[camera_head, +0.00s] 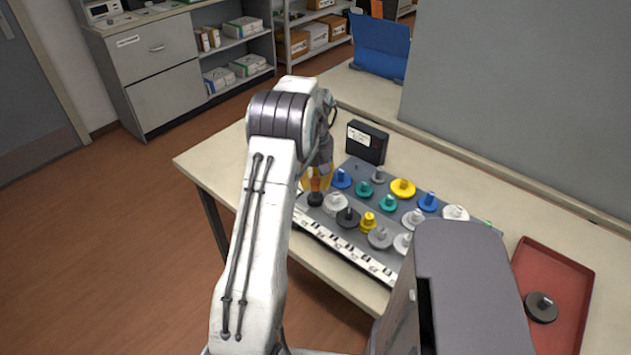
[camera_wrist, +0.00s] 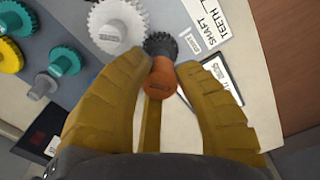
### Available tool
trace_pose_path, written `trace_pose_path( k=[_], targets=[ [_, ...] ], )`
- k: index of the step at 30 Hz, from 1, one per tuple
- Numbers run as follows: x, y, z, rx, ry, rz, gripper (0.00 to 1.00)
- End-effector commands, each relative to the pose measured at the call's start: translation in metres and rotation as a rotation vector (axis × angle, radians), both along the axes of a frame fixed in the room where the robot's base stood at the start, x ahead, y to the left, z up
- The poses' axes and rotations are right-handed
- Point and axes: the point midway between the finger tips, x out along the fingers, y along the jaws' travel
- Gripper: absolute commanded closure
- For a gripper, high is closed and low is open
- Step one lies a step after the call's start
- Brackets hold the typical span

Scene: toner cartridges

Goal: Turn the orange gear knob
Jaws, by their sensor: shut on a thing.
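The orange gear knob (camera_wrist: 161,80) stands between my yellow fingers in the wrist view, with a small black toothed gear (camera_wrist: 160,45) at its far end. My gripper (camera_wrist: 163,68) is shut on the orange knob. In the head view the orange knob (camera_head: 315,185) is at the left end of the grey gear board, above the black gear (camera_head: 315,199). My gripper (camera_head: 318,174) comes down on it from above, and the fingers partly hide it.
The grey board (camera_head: 353,168) holds several blue, teal, yellow, white and grey gears close by. A white gear (camera_wrist: 117,25) is just left of the black one. A black box (camera_head: 367,142) stands behind the board. A red tray (camera_head: 545,262) with a dark gear lies at right.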

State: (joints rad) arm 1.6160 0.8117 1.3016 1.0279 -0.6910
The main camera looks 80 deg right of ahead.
Motion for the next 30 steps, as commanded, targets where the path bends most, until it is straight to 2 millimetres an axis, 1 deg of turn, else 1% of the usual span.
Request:
trace_pose_path(
  k=[5,6,14,15,23,26,30],
  targets=[
    [0.000,0.001,-0.002,0.005,0.000,0.000,1.00],
    [0.000,0.001,-0.002,0.005,0.000,0.000,0.70],
    [0.000,0.001,-0.001,0.003,0.000,-0.001,0.47],
    [0.000,0.000,-0.001,0.002,0.000,-0.001,0.45],
    [0.000,0.000,0.001,0.000,0.000,-0.001,0.45],
    [0.000,-0.001,0.007,-0.001,0.000,-0.001,0.45],
    [0.000,-0.001,0.024,-0.003,0.000,-0.001,0.45]
  ],
)
